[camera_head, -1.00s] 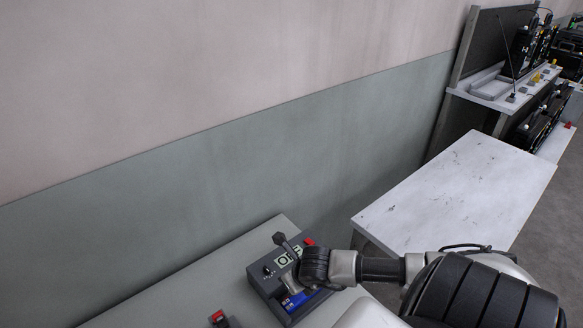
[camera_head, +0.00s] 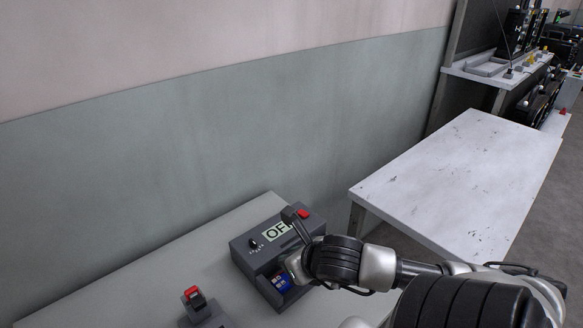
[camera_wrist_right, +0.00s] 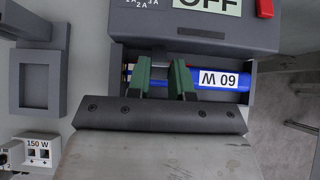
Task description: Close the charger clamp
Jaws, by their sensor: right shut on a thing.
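The charger (camera_head: 248,262) is a dark grey box with an "OFF" display on the bench; it also shows in the wrist view (camera_wrist_right: 150,38). In the head view my right gripper (camera_head: 290,270) covers the bay's right part. My left gripper is not in view.
A red button (camera_head: 303,214) and a dark knob (camera_head: 253,244) are on the charger's top. A device with a red switch (camera_head: 195,297) stands to its left. A dark square frame (camera_wrist_right: 35,82) and a 150 W unit (camera_wrist_right: 38,152) lie left. An empty white table (camera_head: 460,180) stands right.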

